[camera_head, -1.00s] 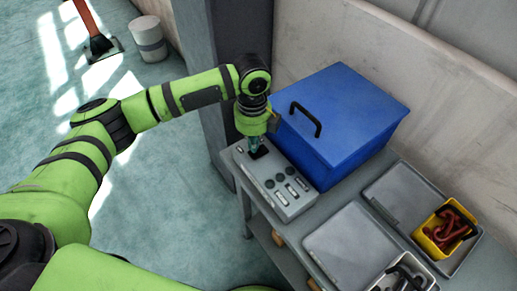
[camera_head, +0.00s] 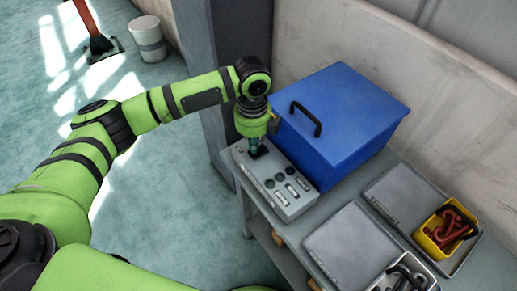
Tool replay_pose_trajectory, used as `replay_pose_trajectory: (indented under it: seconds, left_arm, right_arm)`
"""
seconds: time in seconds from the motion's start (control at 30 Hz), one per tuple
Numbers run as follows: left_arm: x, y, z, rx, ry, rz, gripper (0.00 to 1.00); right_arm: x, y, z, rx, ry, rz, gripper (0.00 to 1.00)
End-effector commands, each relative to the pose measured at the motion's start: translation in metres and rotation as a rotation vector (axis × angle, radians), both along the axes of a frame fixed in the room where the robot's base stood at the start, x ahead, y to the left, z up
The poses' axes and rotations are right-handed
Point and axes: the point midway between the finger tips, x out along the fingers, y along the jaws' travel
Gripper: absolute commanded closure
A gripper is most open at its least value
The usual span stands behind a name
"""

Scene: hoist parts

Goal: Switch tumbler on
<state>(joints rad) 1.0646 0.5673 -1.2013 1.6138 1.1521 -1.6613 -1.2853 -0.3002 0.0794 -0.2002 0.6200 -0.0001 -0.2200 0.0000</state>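A grey control box (camera_head: 283,198) with a row of dark buttons and light switches or labels on its sloped top lies at the left end of the table. The tumbler is too small to tell apart from the other controls. My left gripper (camera_head: 256,150) points down at the far end of the box, by a dark spot on its top. Its fingers are small and partly hidden by the wrist, so I cannot tell whether they are open or touching the panel. My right gripper is not in view.
A blue lidded box (camera_head: 345,125) with a black handle stands close behind the control box. Grey trays (camera_head: 350,245) and a yellow bin (camera_head: 441,240) with red parts lie to the right. A grey pillar (camera_head: 222,65) rises behind my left arm. A white bucket (camera_head: 148,38) stands on the floor.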

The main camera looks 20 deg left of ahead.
Motion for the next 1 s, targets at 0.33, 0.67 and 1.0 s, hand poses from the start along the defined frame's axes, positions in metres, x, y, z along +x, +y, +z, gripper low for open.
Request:
replay_pose_trajectory:
  seconds: [0.33,0.67,1.0]
  left_arm:
    - [0.0,0.0,-0.006,0.0,0.0,-0.001,1.0]
    - [0.0,0.0,-0.011,0.001,-0.001,-0.001,1.0]
    - [0.0,0.0,-0.016,0.001,-0.001,-0.001,1.0]
  right_arm:
    - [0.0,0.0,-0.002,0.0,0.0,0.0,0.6]
    - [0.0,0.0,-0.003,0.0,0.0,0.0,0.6]
    - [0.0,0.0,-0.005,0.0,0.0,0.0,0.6]
